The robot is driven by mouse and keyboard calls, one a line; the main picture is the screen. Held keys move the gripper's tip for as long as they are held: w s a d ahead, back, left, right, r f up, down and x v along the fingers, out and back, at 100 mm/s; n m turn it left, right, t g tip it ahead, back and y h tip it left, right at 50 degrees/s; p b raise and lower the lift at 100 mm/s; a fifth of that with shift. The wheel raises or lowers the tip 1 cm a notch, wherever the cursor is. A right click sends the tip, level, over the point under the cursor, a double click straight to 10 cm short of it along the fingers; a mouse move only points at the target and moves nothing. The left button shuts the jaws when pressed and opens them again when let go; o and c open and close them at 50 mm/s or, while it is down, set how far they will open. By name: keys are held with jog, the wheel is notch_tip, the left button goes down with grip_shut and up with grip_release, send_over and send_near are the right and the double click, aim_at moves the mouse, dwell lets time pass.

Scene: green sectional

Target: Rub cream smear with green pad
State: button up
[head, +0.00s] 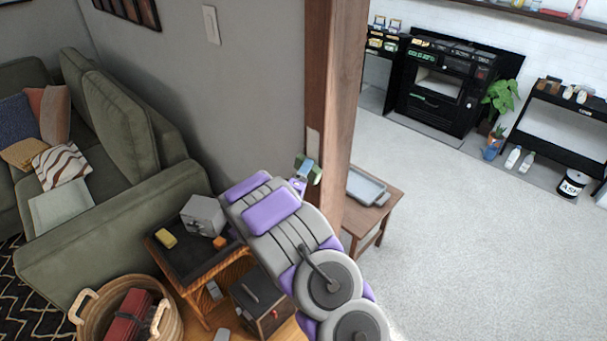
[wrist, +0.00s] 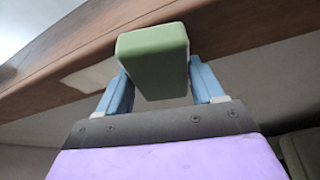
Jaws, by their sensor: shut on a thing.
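The green pad (wrist: 152,62) is a block held between the two blue fingers of my gripper (wrist: 163,82). In the head view the pad (head: 314,172) shows small beyond the end of my arm, against the wooden post. My gripper (head: 302,168) is shut on it, partly hidden by my arm. The cream smear (wrist: 92,78) is a pale patch on the brown wood, left of the pad in the wrist view. In the head view the smear (head: 313,143) lies on the post just above the pad. I cannot tell whether the pad touches the wood.
The wooden post (head: 345,90) ends a grey wall (head: 255,80). A small table with a tray (head: 367,186) stands right of the post. Left are a dark-topped side table (head: 185,262), a wicker basket (head: 92,318) and a green sofa (head: 120,220). Pale floor at right is open.

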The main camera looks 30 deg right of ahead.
aim_at(311, 127)
jog(key=shift+d, duration=0.2)
jog(key=shift+a+r+p, duration=0.1)
jog(key=shift+r+p, duration=1.5)
jog(key=shift+r, duration=0.3)
jog(key=shift+w+r+p, duration=0.1)
jog(key=shift+r+p, duration=2.9)
jog(key=shift+r, duration=0.65)
jog(key=shift+r+p, duration=1.6)
jog(key=shift+r, duration=0.15)
jog(key=shift+f, duration=7.35)
